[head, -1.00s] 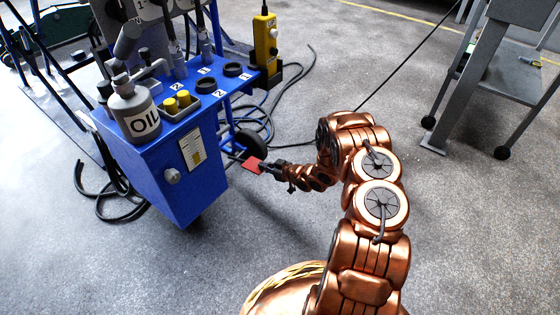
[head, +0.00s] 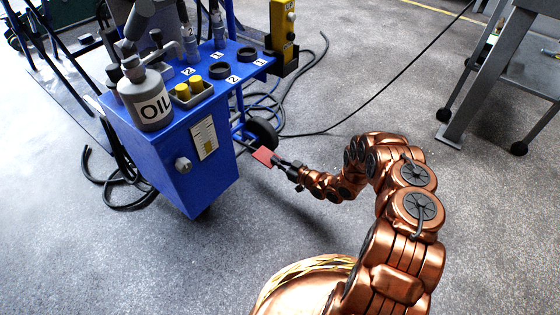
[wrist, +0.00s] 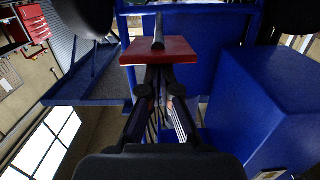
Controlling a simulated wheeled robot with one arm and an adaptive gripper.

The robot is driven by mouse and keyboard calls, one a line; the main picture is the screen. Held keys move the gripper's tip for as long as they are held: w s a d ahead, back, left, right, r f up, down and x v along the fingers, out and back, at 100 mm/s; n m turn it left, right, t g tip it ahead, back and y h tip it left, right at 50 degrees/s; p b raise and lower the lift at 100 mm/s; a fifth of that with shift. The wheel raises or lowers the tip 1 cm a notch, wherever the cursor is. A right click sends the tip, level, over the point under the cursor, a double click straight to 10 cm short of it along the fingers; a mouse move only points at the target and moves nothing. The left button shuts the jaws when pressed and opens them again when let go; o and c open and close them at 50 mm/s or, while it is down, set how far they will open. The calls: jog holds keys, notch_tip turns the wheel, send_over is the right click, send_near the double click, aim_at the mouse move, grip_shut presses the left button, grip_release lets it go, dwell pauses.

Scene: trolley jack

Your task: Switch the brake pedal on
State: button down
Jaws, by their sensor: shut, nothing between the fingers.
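The brake pedal is a flat red plate (head: 263,156) low on the right side of the blue trolley (head: 185,195). In the wrist view the red plate (wrist: 180,52) lies straight ahead, with a dark bar running back from its middle. My gripper (head: 279,162) is shut and empty, its tips at the near edge of the pedal. In the wrist view the fingers of my gripper (wrist: 158,80) converge at the plate's near edge; I cannot tell whether they touch it. The tips are partly hidden in the head view.
A black wheel (head: 262,131) and loose black cables (head: 305,85) lie behind the pedal. An oil bottle (head: 147,100) stands on the trolley's top. A grey metal table (head: 478,85) stands at the right. The floor in front is clear.

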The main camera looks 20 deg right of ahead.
jog(key=shift+f, duration=0.1)
jog(key=s+d+r+p, duration=0.4)
jog(key=s+d+r, duration=0.1)
jog(key=s, duration=0.3)
jog(key=shift+s+d+r, duration=0.2)
jog(key=shift+d+r, duration=0.05)
jog(key=shift+d, duration=0.35)
dwell(0.5)
